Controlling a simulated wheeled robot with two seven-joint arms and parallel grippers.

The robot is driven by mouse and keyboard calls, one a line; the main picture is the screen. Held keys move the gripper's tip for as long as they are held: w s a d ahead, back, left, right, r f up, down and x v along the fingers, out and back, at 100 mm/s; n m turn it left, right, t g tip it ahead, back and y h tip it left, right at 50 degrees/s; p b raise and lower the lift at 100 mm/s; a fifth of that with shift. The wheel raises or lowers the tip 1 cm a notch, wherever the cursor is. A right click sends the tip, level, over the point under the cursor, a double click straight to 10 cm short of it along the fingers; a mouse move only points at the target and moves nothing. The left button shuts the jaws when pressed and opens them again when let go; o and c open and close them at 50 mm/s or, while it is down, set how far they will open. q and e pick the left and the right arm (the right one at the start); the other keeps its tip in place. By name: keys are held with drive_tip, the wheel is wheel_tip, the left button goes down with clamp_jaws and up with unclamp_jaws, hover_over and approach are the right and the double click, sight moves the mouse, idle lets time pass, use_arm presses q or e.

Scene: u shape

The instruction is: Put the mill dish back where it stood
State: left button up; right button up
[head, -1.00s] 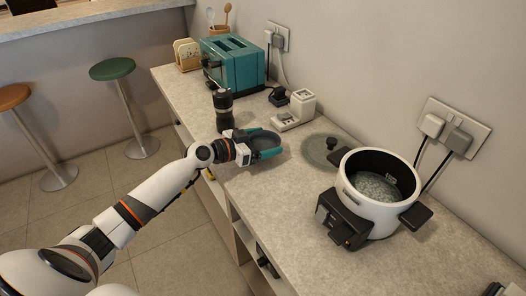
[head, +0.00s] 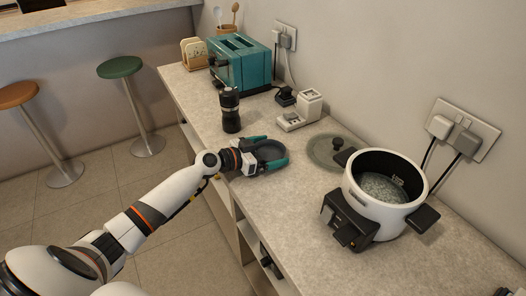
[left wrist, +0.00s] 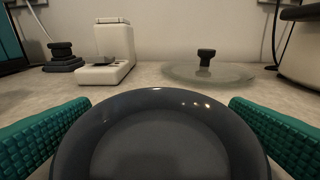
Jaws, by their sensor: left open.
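The mill dish is a round, shallow, dark grey dish (head: 269,149) on the counter, between the teal fingers of my left gripper (head: 272,153). In the left wrist view the dish (left wrist: 160,140) fills the lower middle, level and empty, with one finger on each side. The left gripper (left wrist: 160,135) is open around it; whether a finger still touches the rim is hard to tell. The black mill (head: 230,110) stands upright on the counter, behind and left of the gripper and apart from the dish. My right gripper is not in view.
A white device (head: 300,110) and a round glass lid with a dark knob (head: 326,151) lie behind and right of the dish. A white cooker (head: 384,190) stands further right. A teal toaster (head: 240,62) is at the back left. The front counter is bare.

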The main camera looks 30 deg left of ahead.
use_arm(q)
drive_tip(key=b+v, duration=0.3)
drive_tip(key=v, duration=0.8)
drive_tip(key=shift+f, duration=0.1)
drive_tip(key=shift+s+a+r, duration=0.25)
drive_tip(key=shift+s, duration=0.25)
